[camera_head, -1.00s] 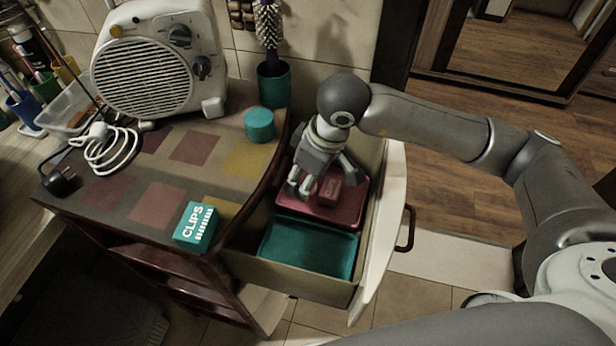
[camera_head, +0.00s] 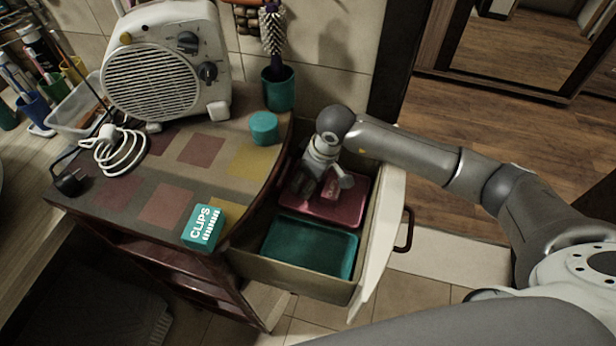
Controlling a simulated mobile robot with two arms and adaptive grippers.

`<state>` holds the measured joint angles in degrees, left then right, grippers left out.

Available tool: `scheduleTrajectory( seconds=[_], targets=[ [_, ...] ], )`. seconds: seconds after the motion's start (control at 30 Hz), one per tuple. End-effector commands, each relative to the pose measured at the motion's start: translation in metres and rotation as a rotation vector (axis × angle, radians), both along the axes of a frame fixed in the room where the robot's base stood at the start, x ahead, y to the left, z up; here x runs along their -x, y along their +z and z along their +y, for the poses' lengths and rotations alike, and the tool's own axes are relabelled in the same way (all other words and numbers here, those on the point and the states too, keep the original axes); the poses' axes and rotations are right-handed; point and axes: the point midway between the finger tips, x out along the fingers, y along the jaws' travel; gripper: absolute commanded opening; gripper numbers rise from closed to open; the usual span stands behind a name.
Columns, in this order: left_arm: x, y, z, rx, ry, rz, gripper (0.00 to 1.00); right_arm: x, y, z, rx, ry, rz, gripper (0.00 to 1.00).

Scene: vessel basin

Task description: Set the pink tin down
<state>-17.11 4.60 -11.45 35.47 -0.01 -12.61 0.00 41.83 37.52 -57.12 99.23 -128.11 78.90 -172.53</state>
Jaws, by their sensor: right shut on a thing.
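My right gripper (camera_head: 322,182) reaches down into the open drawer, low over the far red tray (camera_head: 348,212). It is shut on the pink tin, which the fingers and hand hide from this view. I cannot tell whether the tin touches the tray. A small pink-red box (camera_head: 331,189) with pale lettering shows in the red tray, right at the fingers. My left gripper is not in view.
A teal tray (camera_head: 310,250) lies empty in the near part of the drawer (camera_head: 290,281). On the cabinet top stand a teal round tin (camera_head: 264,128), a teal clips box (camera_head: 203,226), a fan heater (camera_head: 160,68) and a cup with a brush (camera_head: 279,90).

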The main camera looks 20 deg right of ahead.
Motion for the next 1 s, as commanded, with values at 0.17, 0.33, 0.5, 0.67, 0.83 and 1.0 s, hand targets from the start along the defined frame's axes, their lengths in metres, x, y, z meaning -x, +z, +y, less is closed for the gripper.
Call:
scheduleTrajectory(
  seconds=[0.17,0.33,0.5,0.67,0.83,1.0],
  targets=[
    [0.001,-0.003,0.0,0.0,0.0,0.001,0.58,0.0,-0.002,0.0,0.0,0.0,0.0,0.19],
    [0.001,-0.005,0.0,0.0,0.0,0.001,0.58,0.0,-0.003,0.0,0.0,0.0,0.0,0.54],
    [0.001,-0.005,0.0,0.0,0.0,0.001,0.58,0.0,-0.003,0.0,0.001,0.0,0.001,0.68],
    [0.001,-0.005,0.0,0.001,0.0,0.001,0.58,0.0,-0.003,0.0,0.001,0.0,0.001,0.68],
    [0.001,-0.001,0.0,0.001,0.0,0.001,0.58,0.0,0.0,0.0,0.0,0.0,0.001,0.68],
    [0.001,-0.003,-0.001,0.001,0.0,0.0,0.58,0.003,0.02,-0.004,0.0,0.002,-0.005,0.68]
  ],
)
